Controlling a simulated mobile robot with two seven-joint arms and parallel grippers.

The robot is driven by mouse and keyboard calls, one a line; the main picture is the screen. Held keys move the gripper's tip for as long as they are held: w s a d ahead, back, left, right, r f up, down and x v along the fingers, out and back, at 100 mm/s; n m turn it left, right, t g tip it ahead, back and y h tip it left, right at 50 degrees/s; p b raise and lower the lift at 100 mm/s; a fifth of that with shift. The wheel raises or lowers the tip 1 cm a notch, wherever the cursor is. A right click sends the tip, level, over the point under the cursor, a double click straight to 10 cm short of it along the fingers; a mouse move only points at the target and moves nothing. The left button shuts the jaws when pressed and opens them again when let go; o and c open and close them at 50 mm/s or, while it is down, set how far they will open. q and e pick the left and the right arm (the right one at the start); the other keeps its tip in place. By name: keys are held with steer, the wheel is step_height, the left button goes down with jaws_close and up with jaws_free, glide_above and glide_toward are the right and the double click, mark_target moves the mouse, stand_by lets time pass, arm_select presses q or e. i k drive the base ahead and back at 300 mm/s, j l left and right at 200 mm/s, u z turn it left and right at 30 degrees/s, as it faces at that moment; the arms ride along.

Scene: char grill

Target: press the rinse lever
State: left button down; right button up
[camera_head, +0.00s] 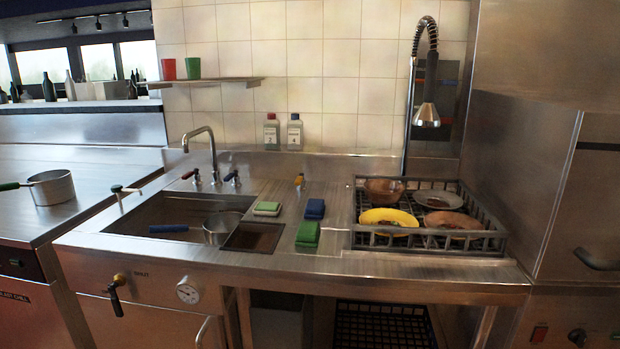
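No part labelled as the rinse lever can be read at this distance. A pre-rinse sprayer (426,116) with a metal bell head hangs from a coiled hose at the right of the sink counter; I cannot make out a lever on it. A small yellow-orange handle (299,181) stands at the back of the counter, left of the dish rack. A brass valve with a black lever (116,298) sits on the sink's front panel, its lever hanging down. Neither of my grippers is in view.
A dish rack (486,245) holds a bowl and several plates under the sprayer. The sink (150,215) holds a pan (218,228). Sponges (307,232) lie on the counter between sink and rack. A tall steel cabinet (525,170) bounds the right side.

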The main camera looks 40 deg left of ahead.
mark_target(297, 181)
steer(key=k+j, duration=0.25)
steer(key=j, duration=0.25)
steer(key=k+j+z, duration=0.1)
steer(key=k+j, duration=0.15)
steer(key=j, duration=0.25)
steer(key=k+j, duration=0.3)
steer(key=j, duration=0.2)
steer(key=k+j+z, duration=0.1)
steer(key=k+j, duration=0.15)
steer(key=j, duration=0.2)
